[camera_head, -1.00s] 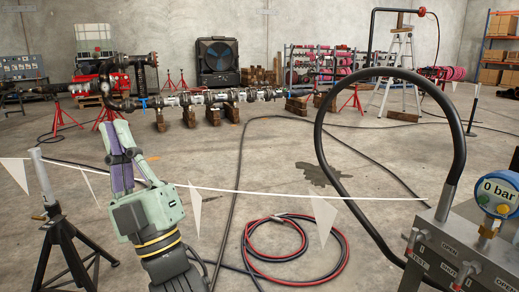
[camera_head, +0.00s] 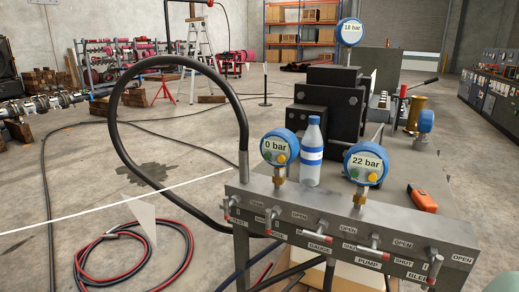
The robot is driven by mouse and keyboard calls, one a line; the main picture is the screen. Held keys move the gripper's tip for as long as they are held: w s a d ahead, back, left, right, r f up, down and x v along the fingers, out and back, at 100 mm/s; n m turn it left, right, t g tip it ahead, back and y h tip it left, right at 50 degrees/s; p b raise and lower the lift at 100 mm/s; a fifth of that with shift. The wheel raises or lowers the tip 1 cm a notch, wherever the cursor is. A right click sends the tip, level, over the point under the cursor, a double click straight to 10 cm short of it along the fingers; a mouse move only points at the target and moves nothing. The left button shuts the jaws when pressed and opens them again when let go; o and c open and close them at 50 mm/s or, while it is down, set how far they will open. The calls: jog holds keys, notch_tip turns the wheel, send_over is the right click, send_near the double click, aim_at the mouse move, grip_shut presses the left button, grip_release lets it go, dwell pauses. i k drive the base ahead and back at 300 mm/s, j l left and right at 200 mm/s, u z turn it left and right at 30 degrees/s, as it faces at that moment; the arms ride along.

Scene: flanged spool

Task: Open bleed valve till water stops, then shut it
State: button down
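The bleed valve (camera_head: 434,268) is at the right end of the grey manifold (camera_head: 345,215), beside a label reading BLEED. Its small lever has a red tip and looks near upright, with SHUT on its left and OPEN on its right. No water shows from it, and its outlet is hidden. Three blue gauges are in view: the left gauge (camera_head: 279,147) reads 0 bar, the right gauge (camera_head: 366,163) reads 22 bar, and the back gauge (camera_head: 350,31) reads 18 bar. My gripper is out of view.
Other valve levers, such as the pump valve (camera_head: 373,243), line the manifold front. A water bottle (camera_head: 311,152) and an orange device (camera_head: 422,198) stand or lie on the bench. A black hose (camera_head: 113,120) arches left; a coiled hose (camera_head: 135,255) lies on the floor.

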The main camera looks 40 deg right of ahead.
aim_at(436, 262)
jog(key=z, duration=2.15)
jog(key=k+z, duration=0.25)
jog(key=z, duration=0.15)
jog(key=k+z, duration=0.35)
jog(key=k+l+z, duration=0.1)
jog(key=z, duration=0.3)
jog(key=k, duration=0.05)
